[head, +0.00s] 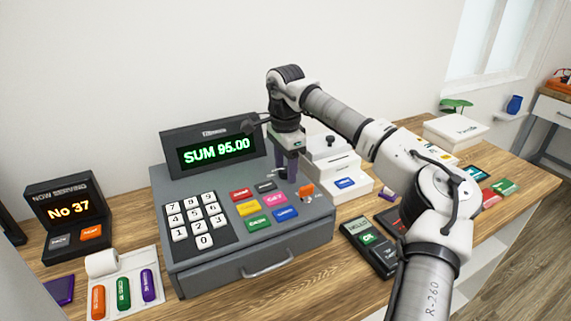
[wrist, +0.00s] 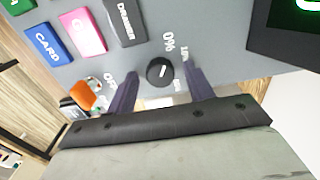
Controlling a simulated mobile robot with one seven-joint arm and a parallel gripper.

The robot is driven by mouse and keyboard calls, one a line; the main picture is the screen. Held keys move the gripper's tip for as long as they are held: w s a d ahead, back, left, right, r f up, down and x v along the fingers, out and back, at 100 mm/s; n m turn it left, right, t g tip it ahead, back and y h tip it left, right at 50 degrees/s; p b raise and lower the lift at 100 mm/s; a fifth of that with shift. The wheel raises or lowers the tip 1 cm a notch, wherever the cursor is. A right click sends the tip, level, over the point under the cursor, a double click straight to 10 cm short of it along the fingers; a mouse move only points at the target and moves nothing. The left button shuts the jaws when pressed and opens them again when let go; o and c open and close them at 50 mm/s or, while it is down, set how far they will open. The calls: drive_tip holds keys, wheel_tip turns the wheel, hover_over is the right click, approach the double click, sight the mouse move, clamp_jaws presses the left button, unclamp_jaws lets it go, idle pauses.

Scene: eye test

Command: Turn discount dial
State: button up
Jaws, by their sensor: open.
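The discount dial (wrist: 160,72) is a small round black knob with a short white mark, set on the grey top of the cash register (head: 190,265). White percent labels stand around it; one above reads 0%, others are partly hidden. My gripper (head: 287,174) points down over the right part of the register top. In the wrist view its two purple fingers stand apart on either side of the dial, with a gap visible on both sides. The gripper is open and holds nothing. In the head view the fingers hide most of the dial. The display (head: 216,151) reads SUM 95.00.
An orange switch (head: 306,190) stands close beside my fingers. Coloured keys (head: 258,222) and a number pad (head: 193,219) lie to the left. A white box (head: 335,165) stands behind right, and a card terminal (head: 368,248) lies right of the register.

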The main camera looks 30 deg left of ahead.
drive_tip(key=shift+c, duration=0.3)
drive_tip(key=c, duration=0.9)
drive_tip(key=shift+m, duration=0.4)
drive_tip(key=m, duration=0.3)
drive_tip(key=shift+m, duration=0.3)
drive_tip(key=m, duration=0.3)
drive_tip(key=shift+m, duration=0.3)
drive_tip(key=m, duration=0.4)
drive_tip(key=shift+m, duration=1.9)
